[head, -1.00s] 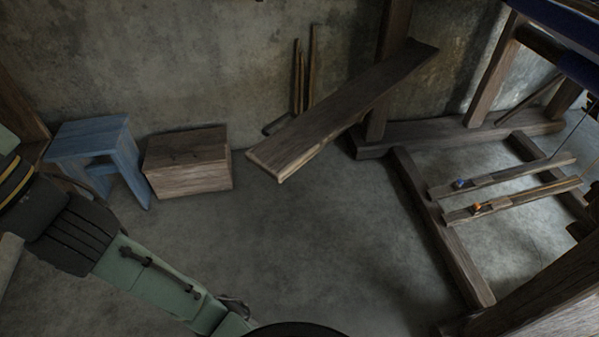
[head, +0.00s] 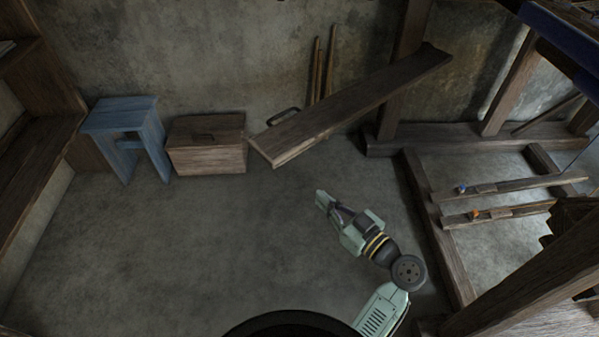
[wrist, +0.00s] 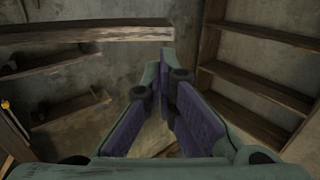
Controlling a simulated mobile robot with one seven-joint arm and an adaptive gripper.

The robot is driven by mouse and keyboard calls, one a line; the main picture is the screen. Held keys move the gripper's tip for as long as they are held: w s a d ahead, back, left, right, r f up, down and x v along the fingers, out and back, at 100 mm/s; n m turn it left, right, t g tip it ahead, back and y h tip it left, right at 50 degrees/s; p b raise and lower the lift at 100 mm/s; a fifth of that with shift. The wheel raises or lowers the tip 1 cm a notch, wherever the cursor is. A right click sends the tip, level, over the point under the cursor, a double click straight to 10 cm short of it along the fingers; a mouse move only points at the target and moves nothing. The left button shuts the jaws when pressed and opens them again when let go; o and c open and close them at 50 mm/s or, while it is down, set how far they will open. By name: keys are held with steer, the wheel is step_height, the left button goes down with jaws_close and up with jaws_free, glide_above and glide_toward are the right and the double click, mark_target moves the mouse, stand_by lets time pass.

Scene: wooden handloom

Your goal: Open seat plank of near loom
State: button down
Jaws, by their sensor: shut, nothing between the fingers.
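The seat plank (head: 350,102) is a long dark wooden board in the head view. It slants from its near end at left up to the loom post (head: 402,70) at right, with its near end clear of the floor. My gripper (head: 321,194) is below and to the right of the plank's near end, apart from it, pointing up-left. In the wrist view the purple-padded fingers (wrist: 168,75) are shut and empty. A wooden board (wrist: 85,32) crosses the upper left of that view beyond the fingertips; I cannot tell for sure that it is the seat plank.
A blue stool (head: 125,135) and a wooden chest (head: 207,145) stand by the back wall at left. Thin sticks (head: 323,70) lean behind the plank. Two treadles (head: 505,188) and the loom's floor beam (head: 440,230) lie at right. The floor in the middle is clear.

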mark_target(282, 162)
steer(key=p+x, duration=0.4)
steer(key=x, duration=0.9)
steer(key=shift+r+p, duration=0.15)
steer(key=shift+p, duration=0.15)
steer(key=shift+w+a, duration=0.25)
